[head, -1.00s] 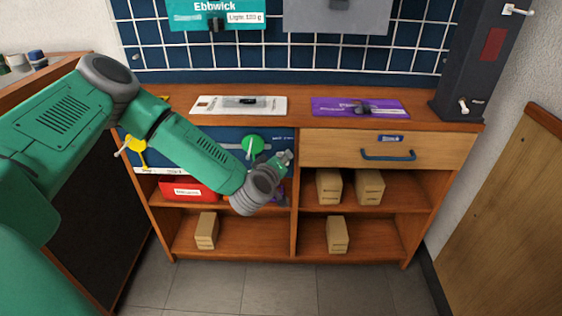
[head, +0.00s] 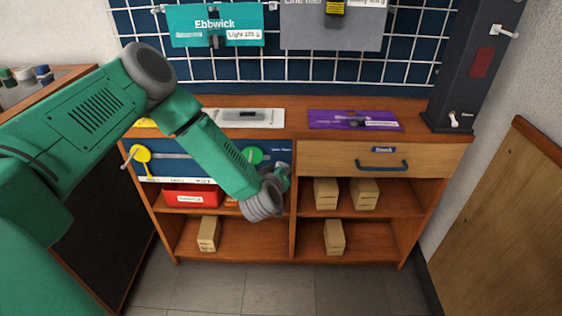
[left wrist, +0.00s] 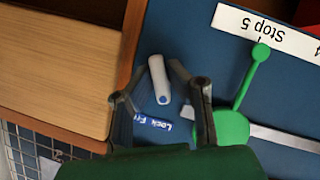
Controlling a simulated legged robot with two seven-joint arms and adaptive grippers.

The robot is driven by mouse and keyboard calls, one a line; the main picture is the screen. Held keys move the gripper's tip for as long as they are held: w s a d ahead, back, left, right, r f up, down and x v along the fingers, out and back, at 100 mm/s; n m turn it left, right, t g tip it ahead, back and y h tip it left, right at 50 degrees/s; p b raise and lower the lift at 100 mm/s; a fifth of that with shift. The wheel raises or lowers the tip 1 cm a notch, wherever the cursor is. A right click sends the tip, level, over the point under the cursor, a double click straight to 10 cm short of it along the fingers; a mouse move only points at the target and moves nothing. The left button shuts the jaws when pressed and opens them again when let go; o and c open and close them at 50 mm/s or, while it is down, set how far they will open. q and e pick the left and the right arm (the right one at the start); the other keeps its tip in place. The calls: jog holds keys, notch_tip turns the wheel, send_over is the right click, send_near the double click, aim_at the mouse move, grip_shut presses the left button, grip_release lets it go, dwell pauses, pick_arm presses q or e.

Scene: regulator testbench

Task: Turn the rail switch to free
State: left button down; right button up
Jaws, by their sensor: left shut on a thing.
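The rail switch (left wrist: 158,80) is a pale grey lever with a blue dot at one end, on the blue panel (left wrist: 185,30). A small label reading Lock and, partly covered, Free (left wrist: 152,123) is beside it. My left gripper (left wrist: 157,66) has a finger on each side of the lever and is shut on it. In the head view, my left gripper (head: 284,173) is at the right end of the panel and hides the switch. A green round knob with an arm (left wrist: 232,127) is close beside one finger. My right gripper is not in view.
A yellow knob (head: 141,154) is at the panel's left end. A drawer with a blue handle (head: 383,166) is to the right. A red bin (head: 190,196) and several cardboard boxes (head: 326,193) stand on the shelves below. A purple board (head: 350,121) lies on the worktop.

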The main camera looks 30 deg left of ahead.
pick_arm(q)
jog(key=m+p, duration=0.1)
jog(key=m+g+y+p, duration=0.1)
jog(key=p, duration=0.1)
jog(key=shift+w+r+m, duration=0.2)
jog(key=shift+r+m, duration=0.1)
jog(key=shift+r, duration=0.1)
jog(key=shift+m+y+p, duration=0.6)
jog(key=shift+p, duration=0.2)
jog(key=shift+f+m+g+y+p, duration=0.1)
jog(key=shift+m+g+y+p, duration=0.25)
jog(key=shift+m, duration=0.25)
jog(key=shift+w+d+f+m+g+y, duration=0.1)
jog(key=shift+m+g+y, duration=0.25)
jog(key=shift+m+y, duration=0.45)
jog(key=m+y+b, duration=0.1)
jog(key=m, duration=0.2)
jog(key=shift+g, duration=0.3)
jog(key=shift+y, duration=0.35)
